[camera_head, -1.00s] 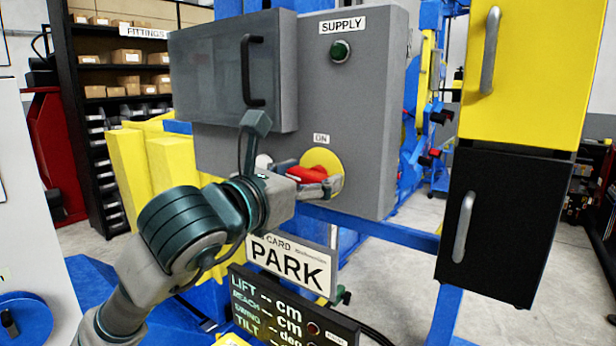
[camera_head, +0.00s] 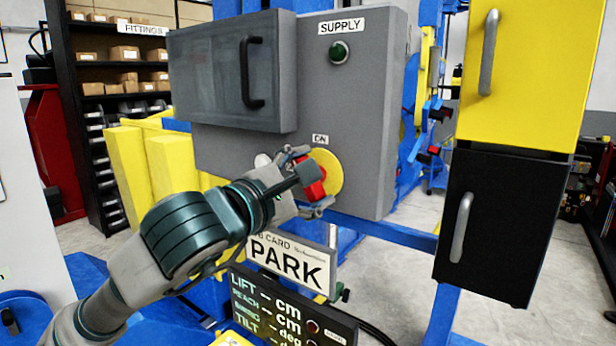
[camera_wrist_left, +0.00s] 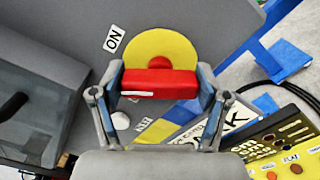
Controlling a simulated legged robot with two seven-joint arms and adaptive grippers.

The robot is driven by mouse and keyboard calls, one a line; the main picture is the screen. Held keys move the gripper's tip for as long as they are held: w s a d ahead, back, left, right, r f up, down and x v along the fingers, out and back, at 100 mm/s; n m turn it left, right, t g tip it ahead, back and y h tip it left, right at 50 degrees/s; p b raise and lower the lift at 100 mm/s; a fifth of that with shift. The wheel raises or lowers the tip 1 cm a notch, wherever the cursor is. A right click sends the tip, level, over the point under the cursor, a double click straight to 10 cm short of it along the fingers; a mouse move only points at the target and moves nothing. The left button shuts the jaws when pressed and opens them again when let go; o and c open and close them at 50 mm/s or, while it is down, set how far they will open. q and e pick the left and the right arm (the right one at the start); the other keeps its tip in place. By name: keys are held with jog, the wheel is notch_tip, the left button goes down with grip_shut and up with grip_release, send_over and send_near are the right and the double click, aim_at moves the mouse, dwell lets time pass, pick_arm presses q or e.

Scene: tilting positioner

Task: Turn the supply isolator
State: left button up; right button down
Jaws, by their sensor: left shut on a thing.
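The supply isolator is a red handle (camera_head: 311,183) on a yellow disc (camera_head: 330,170) on the front of a grey box (camera_head: 365,120), under an "ON" label (camera_head: 320,139). My left gripper (camera_head: 308,181) is at the handle, its fingers above and below it. In the left wrist view, the red handle (camera_wrist_left: 158,83) lies between the two fingers of my left gripper (camera_wrist_left: 160,88), one at each end. The yellow disc (camera_wrist_left: 160,46) shows behind it, and the "ON" label (camera_wrist_left: 114,38) looks tilted. A dark green lamp (camera_head: 340,51) sits under the "SUPPLY" label (camera_head: 342,26). My right gripper is out of view.
A grey door with a black handle (camera_head: 252,72) juts out up and left of the isolator. A "PARK" card (camera_head: 288,265) and a display panel (camera_head: 290,310) are below. Yellow (camera_head: 525,75) and black (camera_head: 505,215) cabinets stand at the right.

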pick_arm(q)
jog(key=m, duration=0.4)
jog(key=shift+f+m, duration=0.1)
jog(key=shift+m, duration=0.3)
jog(key=shift+m+p, duration=0.3)
jog(key=shift+m, duration=0.2)
jog(key=shift+f+m, duration=0.1)
jog(key=shift+m, duration=0.2)
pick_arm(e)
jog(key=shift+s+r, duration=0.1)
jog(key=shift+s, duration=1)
pick_arm(q)
jog(key=shift+d, duration=0.1)
jog(key=shift+f, duration=0.1)
jog(key=o, duration=0.9)
jog(key=shift+o, duration=1.3)
jog(key=shift+w, duration=0.1)
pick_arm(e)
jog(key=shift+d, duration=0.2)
pick_arm(q)
jog(key=shift+d, duration=0.1)
